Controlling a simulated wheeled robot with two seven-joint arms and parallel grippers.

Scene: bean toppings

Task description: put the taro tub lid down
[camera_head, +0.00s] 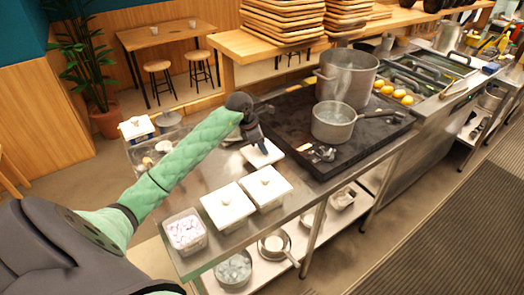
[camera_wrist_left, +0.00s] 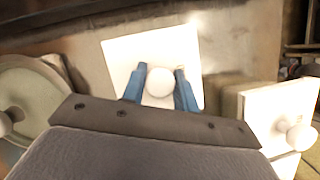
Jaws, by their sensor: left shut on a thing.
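The taro tub lid (camera_head: 270,157) is a white square plate with a round knob. It lies level at or just above the steel counter, near the black cooktop; I cannot tell whether it touches the counter. My left gripper (camera_head: 258,145) is over it, shut on the knob. In the left wrist view the blue fingers (camera_wrist_left: 160,88) sit on both sides of the white knob, with the lid (camera_wrist_left: 125,58) spread beneath. An open tub (camera_head: 186,232) with pale purple-white pieces, likely the taro tub, stands at the counter's near left end. My right gripper is not in view.
Two white lidded tubs (camera_head: 227,205) (camera_head: 268,187) stand between the open tub and the held lid. A saucepan (camera_head: 333,123) and a tall pot (camera_head: 345,78) stand on the black cooktop (camera_head: 285,118). A round pale item (camera_wrist_left: 30,95) shows left in the wrist view.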

